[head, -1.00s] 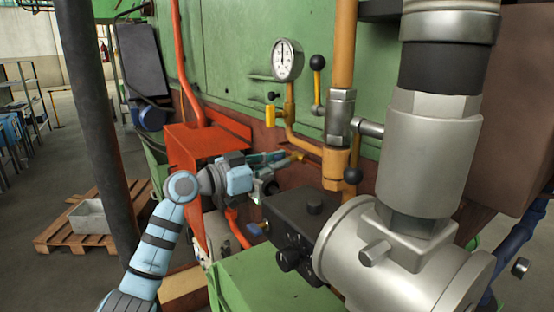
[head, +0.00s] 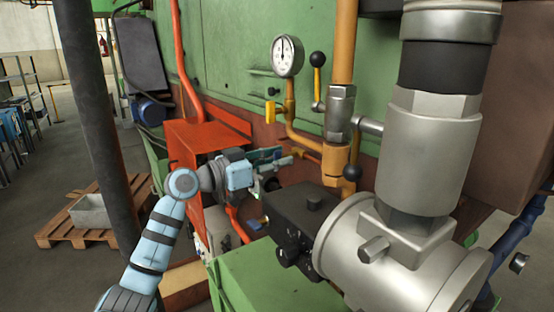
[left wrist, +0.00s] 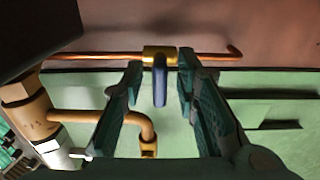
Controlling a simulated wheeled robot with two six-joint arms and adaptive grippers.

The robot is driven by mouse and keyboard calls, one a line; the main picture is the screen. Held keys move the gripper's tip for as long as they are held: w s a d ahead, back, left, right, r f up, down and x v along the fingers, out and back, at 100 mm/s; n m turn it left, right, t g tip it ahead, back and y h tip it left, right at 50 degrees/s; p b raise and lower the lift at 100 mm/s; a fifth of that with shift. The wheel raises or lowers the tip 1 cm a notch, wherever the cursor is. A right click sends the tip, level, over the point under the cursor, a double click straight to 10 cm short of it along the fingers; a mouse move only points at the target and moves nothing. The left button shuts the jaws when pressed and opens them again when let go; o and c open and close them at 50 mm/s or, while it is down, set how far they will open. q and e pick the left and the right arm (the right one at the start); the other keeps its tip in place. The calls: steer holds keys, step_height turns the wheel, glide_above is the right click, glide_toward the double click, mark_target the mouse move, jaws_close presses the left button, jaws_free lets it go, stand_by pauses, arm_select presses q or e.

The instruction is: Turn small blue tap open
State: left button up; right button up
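The small blue tap (left wrist: 160,86) shows in the left wrist view as a short blue lever. It hangs from a brass valve body (left wrist: 159,55) on a thin copper pipe. My left gripper (left wrist: 160,72) is open, with a dark green finger on each side of the blue lever and a gap to each. In the head view my left gripper (head: 283,158) reaches rightward in front of the furnace's lower wall. I cannot make out the tap at its fingertips there. My right gripper is not in view.
A black block (head: 300,217) and a big grey metal fitting (head: 400,240) stand to the right of my left gripper. A red box (head: 195,145) is behind the arm. A yellow pipe (head: 344,45), a pressure gauge (head: 287,56) and a black-knobbed lever (head: 317,59) are above.

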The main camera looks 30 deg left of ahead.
arm_select(q)
steer(key=v, duration=1.2)
steer(key=shift+w, duration=0.1)
steer(key=shift+a, duration=0.15)
